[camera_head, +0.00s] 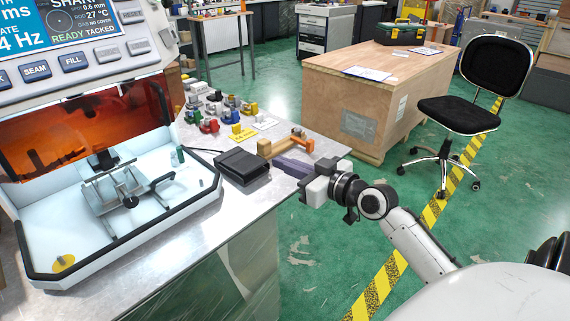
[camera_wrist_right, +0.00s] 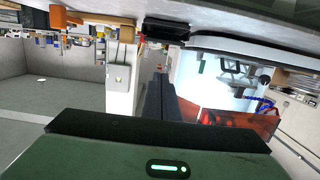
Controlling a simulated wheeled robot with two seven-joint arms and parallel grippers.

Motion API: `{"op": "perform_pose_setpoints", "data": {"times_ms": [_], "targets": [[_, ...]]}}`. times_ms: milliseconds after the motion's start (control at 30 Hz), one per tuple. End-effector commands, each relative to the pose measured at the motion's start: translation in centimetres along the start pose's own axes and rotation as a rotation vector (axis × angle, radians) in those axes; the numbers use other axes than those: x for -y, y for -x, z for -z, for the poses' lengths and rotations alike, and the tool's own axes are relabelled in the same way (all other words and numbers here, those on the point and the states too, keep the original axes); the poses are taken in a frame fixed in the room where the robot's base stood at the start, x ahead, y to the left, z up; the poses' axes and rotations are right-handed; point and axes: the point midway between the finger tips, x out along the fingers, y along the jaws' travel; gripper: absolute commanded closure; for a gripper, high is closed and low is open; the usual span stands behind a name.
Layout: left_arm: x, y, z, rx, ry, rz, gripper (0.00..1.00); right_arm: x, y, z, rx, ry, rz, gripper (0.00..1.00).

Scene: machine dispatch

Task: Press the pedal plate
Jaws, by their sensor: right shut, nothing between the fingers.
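The black pedal (camera_head: 243,166) with its flat plate lies on the metal bench top, right of the machine's white tray. A dark cable runs from its back toward the machine. My right gripper (camera_head: 280,162) is shut and empty, its dark fingers pointing left just beside the pedal's right end. I cannot tell from the head view whether the tips touch it. In the right wrist view, which appears upside down, the pedal (camera_wrist_right: 180,29) is at the top, and my shut fingers (camera_wrist_right: 157,78) show apart from it in the picture. My left gripper is not in view.
A wooden-handled orange tool (camera_head: 285,145) lies right behind the pedal. Several coloured small parts (camera_head: 215,110) stand at the back of the bench. The machine (camera_head: 100,190) with its orange shield is on the left. A wooden crate (camera_head: 350,110) and black chair (camera_head: 460,110) stand beyond.

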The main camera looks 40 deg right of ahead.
Motion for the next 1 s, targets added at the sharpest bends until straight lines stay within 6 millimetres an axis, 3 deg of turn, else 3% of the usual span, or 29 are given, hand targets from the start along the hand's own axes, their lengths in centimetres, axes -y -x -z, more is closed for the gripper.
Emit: {"op": "perform_pose_setpoints", "data": {"times_ms": [500, 600, 667, 767, 900, 1000], "targets": [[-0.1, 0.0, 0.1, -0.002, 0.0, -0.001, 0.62, 0.0, 0.0, 0.0, -0.001, 0.0, 0.0, 1.0], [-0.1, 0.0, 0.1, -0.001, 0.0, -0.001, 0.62, 0.7, 0.0, -0.7, 0.022, 0.002, 0.012, 1.0], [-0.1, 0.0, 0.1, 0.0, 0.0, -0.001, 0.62, 2.2, 0.2, -2.2, 0.067, 0.008, 0.034, 1.0], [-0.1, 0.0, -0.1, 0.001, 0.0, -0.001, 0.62, 6.5, 1.5, -6.7, 0.213, 0.028, 0.095, 1.0], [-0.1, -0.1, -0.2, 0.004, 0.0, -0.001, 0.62, 13.2, 5.7, -14.0, 0.485, 0.063, 0.165, 1.0], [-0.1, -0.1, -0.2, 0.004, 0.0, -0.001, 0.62, 16.2, 9.1, -17.4, 0.642, 0.079, 0.177, 1.0]]}}
